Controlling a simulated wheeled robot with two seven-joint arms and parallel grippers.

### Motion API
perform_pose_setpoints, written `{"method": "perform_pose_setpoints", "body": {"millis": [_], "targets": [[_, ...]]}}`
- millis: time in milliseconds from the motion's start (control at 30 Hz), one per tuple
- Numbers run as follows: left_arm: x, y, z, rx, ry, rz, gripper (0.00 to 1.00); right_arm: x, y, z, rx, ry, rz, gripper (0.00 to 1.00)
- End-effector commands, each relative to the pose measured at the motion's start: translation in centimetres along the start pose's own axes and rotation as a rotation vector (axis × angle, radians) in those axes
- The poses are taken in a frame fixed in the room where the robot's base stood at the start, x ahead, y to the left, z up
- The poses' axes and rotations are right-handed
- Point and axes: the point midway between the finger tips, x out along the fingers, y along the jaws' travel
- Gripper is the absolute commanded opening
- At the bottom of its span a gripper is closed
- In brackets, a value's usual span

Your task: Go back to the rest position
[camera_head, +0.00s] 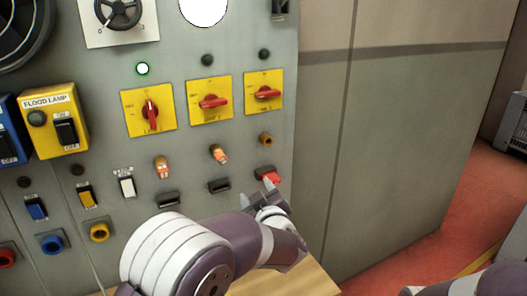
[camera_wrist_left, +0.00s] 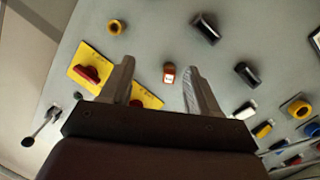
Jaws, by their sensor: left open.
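My left gripper (camera_head: 263,194) is in front of the grey control panel (camera_head: 225,55), close to its lower right part. Its two fingers stand apart with nothing held between them, as the left wrist view (camera_wrist_left: 158,64) shows. In that view a small orange piece (camera_wrist_left: 169,75) on the panel shows between the fingers, beyond them. In the head view a red piece (camera_head: 268,175) on the panel is just above the fingertips; I cannot tell whether they touch it. My right gripper is not seen; only part of my right arm shows at the lower right.
Yellow plates with red knobs (camera_head: 210,100) and a yellow flood lamp box (camera_head: 55,120) stick out from the panel. A wooden surface (camera_head: 290,280) lies below my left arm. A grey-green wall (camera_head: 400,150) stands right of the panel, with open red floor (camera_head: 485,190) beyond.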

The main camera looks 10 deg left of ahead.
Motion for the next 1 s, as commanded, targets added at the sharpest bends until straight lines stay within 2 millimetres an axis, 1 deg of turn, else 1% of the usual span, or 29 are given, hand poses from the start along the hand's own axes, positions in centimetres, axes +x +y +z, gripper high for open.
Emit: {"method": "perform_pose_setpoints", "body": {"millis": [33, 67, 100, 133, 167, 200, 267, 300, 367, 400, 433, 500, 533, 600, 1000], "targets": [[-0.9, 0.5, 3.5, 0.064, -0.161, 0.078, 0.61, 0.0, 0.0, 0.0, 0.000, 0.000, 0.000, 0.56], [-2.0, 0.6, 5.8, 0.123, -0.291, 0.134, 0.61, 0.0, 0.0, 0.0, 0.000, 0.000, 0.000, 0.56], [-4.0, -0.5, 8.7, 0.215, -0.481, 0.192, 0.61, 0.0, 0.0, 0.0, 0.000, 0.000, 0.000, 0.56], [-6.0, -2.2, 10.4, 0.292, -0.630, 0.216, 0.61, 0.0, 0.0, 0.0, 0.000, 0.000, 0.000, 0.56], [-8.0, -4.3, 11.6, 0.367, -0.764, 0.226, 0.61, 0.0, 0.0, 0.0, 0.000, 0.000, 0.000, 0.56], [-10.6, -7.4, 12.4, 0.457, -0.916, 0.219, 0.61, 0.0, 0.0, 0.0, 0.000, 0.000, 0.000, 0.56], [-14.1, -12.0, 12.5, 0.575, -1.101, 0.186, 0.61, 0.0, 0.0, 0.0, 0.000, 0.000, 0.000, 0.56], [-16.1, -14.9, 12.0, 0.639, -1.198, 0.154, 0.61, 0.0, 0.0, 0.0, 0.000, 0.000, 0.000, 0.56], [-18.7, -18.7, 10.9, 0.717, -1.311, 0.104, 0.61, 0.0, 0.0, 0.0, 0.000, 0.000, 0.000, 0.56], [-20.0, -20.7, 10.0, 0.756, -1.363, 0.073, 0.61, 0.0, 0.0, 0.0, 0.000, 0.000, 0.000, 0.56], [-20.8, -22.1, 9.3, 0.778, -1.392, 0.051, 0.61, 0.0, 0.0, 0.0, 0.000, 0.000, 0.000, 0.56], [-21.8, -24.4, 7.8, 0.800, -1.413, 0.011, 0.61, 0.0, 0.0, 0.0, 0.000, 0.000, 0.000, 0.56], [-21.7, -24.9, 7.2, 0.787, -1.399, -0.005, 0.61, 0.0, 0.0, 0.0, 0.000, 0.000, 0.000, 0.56], [-20.9, -25.1, 6.4, 0.752, -1.372, -0.026, 0.61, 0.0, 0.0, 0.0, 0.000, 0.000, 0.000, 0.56], [-20.8, -25.2, 6.4, 0.744, -1.372, -0.032, 0.61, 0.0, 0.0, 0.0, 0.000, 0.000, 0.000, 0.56]]}}
